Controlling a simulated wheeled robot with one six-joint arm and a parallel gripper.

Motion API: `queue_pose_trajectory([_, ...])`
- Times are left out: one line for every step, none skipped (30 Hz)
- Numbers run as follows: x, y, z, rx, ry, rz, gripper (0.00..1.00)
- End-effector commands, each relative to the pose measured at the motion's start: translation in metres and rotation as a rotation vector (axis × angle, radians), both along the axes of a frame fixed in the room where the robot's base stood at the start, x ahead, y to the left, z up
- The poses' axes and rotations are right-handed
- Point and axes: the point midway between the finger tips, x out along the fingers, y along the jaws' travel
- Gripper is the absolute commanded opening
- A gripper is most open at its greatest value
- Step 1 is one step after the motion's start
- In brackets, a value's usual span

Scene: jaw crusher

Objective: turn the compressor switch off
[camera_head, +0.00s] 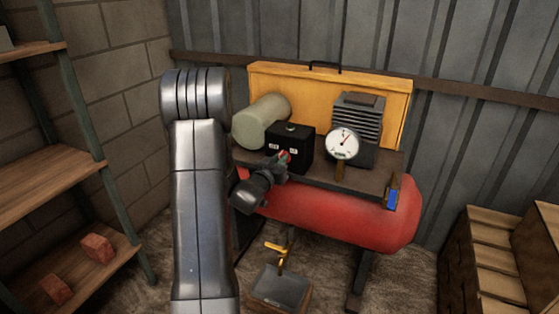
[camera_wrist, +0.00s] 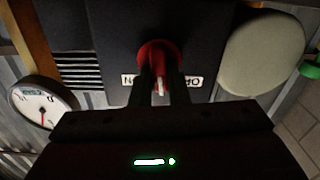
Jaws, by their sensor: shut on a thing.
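The compressor switch is a red knob (camera_wrist: 158,54) on the front of a black box (camera_head: 290,146) on the compressor's shelf. My gripper (camera_head: 283,158) is at the front of this box. In the wrist view my gripper's two fingers (camera_wrist: 160,82) stand on either side of the knob, shut on it. A pale pointer mark on the knob shows between the fingers, pointing down in that picture. White labels (camera_wrist: 190,81) flank the knob and appear upside down in the wrist view; the fingers partly cover them.
A pressure gauge (camera_head: 342,142) stands right of the box, before a finned motor (camera_head: 359,120). A pale cylinder (camera_head: 262,121) is to the left. The red tank (camera_head: 340,212) lies below the shelf. A wooden rack (camera_head: 60,185) is at far left, wooden bins (camera_head: 500,265) at lower right.

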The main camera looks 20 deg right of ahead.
Motion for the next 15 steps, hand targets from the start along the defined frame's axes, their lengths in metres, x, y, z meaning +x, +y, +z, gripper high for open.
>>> queue_pose_trajectory([0.0003,0.0003,0.0002,-0.023,0.028,0.000,0.00])
queue_pose_trajectory([0.0004,0.0005,0.0001,-0.039,0.047,0.000,0.00])
queue_pose_trajectory([0.0006,0.0007,0.0002,-0.062,0.074,0.000,0.00])
queue_pose_trajectory([0.0008,0.0008,0.0002,-0.078,0.093,0.000,0.00])
queue_pose_trajectory([0.0010,0.0010,0.0002,-0.096,0.114,0.000,0.00])
queue_pose_trajectory([0.0012,0.0013,0.0002,-0.120,0.142,0.000,0.00])
queue_pose_trajectory([0.0013,0.0014,0.0003,-0.137,0.162,0.001,0.00])
queue_pose_trajectory([0.0016,0.0016,0.0002,-0.154,0.182,0.001,0.00])
queue_pose_trajectory([0.0017,0.0017,0.0002,-0.177,0.209,0.001,0.00])
queue_pose_trajectory([0.0020,0.0019,0.0002,-0.194,0.229,0.001,0.00])
queue_pose_trajectory([0.0021,0.0021,0.0002,-0.211,0.249,0.001,0.00])
queue_pose_trajectory([0.0022,0.0022,0.0000,-0.233,0.274,0.001,0.00])
queue_pose_trajectory([0.0024,0.0023,-0.0001,-0.249,0.294,0.001,0.00])
queue_pose_trajectory([0.0025,0.0024,-0.0002,-0.265,0.312,0.001,0.00])
queue_pose_trajectory([0.0027,0.0026,-0.0004,-0.284,0.335,0.001,0.00])
